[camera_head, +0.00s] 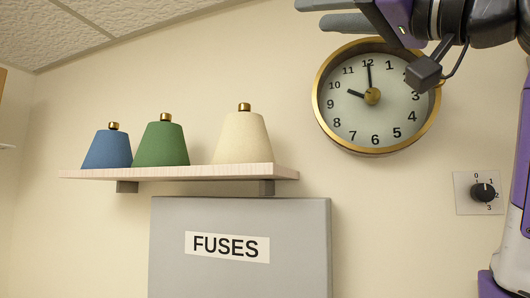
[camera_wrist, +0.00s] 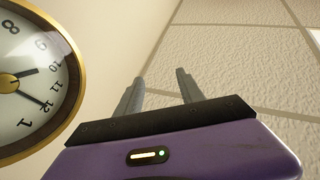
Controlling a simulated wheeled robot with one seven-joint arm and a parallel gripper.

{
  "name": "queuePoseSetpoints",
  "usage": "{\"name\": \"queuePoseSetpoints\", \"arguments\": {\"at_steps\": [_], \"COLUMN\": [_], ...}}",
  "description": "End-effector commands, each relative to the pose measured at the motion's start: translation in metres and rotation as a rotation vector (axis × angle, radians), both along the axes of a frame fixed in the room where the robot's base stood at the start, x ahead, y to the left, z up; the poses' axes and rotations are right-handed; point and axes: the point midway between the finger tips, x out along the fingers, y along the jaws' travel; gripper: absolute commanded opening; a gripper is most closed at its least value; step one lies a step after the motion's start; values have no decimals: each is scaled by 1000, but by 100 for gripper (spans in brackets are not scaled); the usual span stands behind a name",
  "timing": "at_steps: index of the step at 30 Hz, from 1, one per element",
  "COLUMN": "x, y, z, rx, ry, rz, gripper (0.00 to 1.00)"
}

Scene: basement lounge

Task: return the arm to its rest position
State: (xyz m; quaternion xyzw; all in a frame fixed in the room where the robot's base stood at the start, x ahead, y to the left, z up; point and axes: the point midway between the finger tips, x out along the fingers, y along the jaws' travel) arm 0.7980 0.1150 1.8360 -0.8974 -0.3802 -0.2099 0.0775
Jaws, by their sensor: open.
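My gripper (camera_head: 322,14) is at the top of the head view, above and in front of the upper part of the wall clock (camera_head: 345,118). Its fingers point left and nothing is between them. In the wrist view my gripper (camera_wrist: 160,88) shows two grey fingers standing apart, with bare wall and ceiling tiles beyond them. The gold-rimmed clock also fills the left side of the wrist view (camera_wrist: 30,90). My arm runs down the right edge of the head view.
A wooden shelf (camera_head: 180,173) holds a blue bell-shaped object (camera_head: 107,150), a green one (camera_head: 161,145) and a cream one (camera_head: 242,138). Below is a grey box (camera_head: 240,225) labelled FUSES. A rotary switch (camera_head: 482,192) is on the wall at right, beside my arm.

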Motion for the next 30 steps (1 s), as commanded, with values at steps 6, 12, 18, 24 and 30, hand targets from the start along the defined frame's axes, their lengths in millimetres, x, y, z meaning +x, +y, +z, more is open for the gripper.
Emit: {"name": "queuePoseSetpoints", "arguments": {"at_steps": [6,12,18,24,30], "x": [39,80,104,109,95], "y": [-26,-56,-83,-104,-119], "z": [-38,-110,-197,-289,-380], "rx": [123,234,300,326,321], "ry": [-39,-58,-60,-50,-32], "rz": [-78,-187,-304,-419,-524], "gripper": [45,45,45,45,45]}}
